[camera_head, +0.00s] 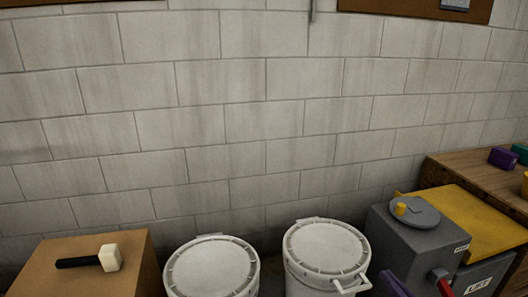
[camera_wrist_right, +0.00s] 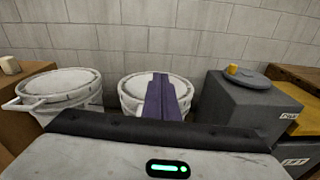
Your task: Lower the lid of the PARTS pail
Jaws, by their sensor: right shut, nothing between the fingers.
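Two white round pails stand side by side by the wall, a left pail (camera_head: 212,268) and a right pail (camera_head: 327,247). Each has a white lid lying flat over its top. No PARTS lettering is readable, so I cannot tell which pail is the PARTS one. In the wrist view the left pail (camera_wrist_right: 62,88) stands at left and the right pail (camera_wrist_right: 130,90) is partly behind my fingers. My right gripper (camera_head: 393,285) shows at the bottom edge, right of the right pail. Its purple fingers (camera_wrist_right: 163,88) are shut and empty. My left gripper is out of view.
A brown box (camera_head: 60,270) with a black-handled mallet (camera_head: 108,258) stands at left. A grey bin (camera_head: 410,245) with a round grey lid and yellow knob (camera_head: 400,208) stands right of the pails. A yellow-topped box (camera_head: 475,225) and wooden bench (camera_head: 450,168) are beyond. A block wall closes the back.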

